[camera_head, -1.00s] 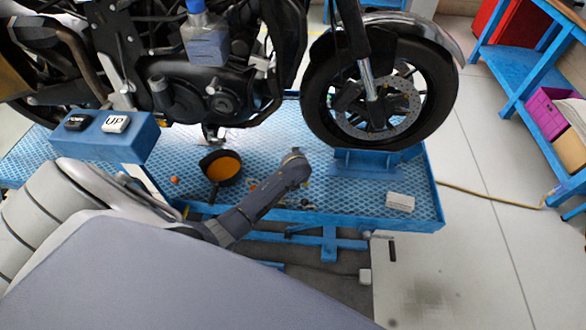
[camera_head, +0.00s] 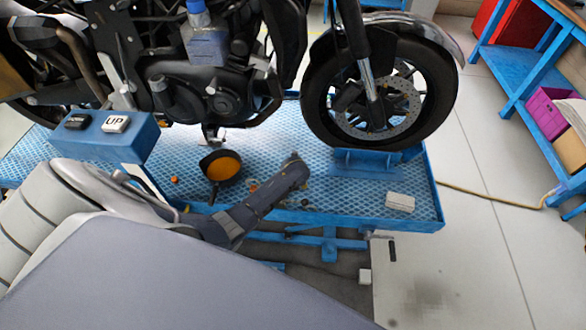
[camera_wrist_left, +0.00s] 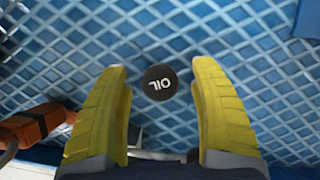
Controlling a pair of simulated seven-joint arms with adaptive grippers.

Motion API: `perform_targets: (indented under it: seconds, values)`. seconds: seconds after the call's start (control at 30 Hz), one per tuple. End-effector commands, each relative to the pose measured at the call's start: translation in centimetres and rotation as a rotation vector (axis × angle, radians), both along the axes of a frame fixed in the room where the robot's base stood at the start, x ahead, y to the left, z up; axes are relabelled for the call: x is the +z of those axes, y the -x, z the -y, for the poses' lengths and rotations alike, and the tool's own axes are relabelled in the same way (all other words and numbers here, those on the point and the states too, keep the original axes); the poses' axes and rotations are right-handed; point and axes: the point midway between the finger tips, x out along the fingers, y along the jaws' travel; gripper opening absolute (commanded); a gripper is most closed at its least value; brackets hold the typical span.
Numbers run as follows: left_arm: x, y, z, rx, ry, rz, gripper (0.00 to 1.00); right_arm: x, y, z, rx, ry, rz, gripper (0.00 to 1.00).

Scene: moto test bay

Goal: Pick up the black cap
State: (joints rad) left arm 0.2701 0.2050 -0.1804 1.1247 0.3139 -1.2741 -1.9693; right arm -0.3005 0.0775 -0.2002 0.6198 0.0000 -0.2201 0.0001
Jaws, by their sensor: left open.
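The black cap (camera_wrist_left: 159,82), round with white OIL lettering, lies on the blue lift platform in the left wrist view. My left gripper (camera_wrist_left: 160,68) is open, with one yellow finger on each side of the cap in that view. Gaps show between the cap and both fingers; the height of the fingertips above the platform is unclear. In the head view my left wrist hangs over the platform, and its fingers and the cap are hidden or too small to make out. My right gripper is not in view.
An orange-brown item (camera_wrist_left: 35,128) lies beside the left finger. The front wheel (camera_head: 378,100) stands behind. A white box (camera_head: 400,202) lies at right.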

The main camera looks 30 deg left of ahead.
Motion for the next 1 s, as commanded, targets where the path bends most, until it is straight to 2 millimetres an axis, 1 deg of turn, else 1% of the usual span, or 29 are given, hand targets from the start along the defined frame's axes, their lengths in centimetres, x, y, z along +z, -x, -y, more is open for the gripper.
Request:
perform_targets:
  seconds: [0.07,0.1,0.57,0.67,0.7,1.0]
  values:
    - [0.01,0.00,0.01,0.000,0.000,0.000,0.63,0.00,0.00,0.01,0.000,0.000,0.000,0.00]
    - [0.01,0.00,0.01,0.000,0.000,0.000,0.64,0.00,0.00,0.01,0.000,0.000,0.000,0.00]
    - [0.02,0.02,-0.01,0.000,0.000,0.000,0.11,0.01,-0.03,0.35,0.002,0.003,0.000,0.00]
    - [0.01,0.02,-0.01,0.000,-0.001,-0.001,0.10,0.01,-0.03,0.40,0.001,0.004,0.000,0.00]
    - [0.02,0.02,-0.01,0.000,0.000,0.000,0.07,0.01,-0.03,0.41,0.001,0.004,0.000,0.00]
    - [0.15,0.02,-0.03,0.000,-0.001,-0.001,0.06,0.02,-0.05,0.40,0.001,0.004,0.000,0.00]
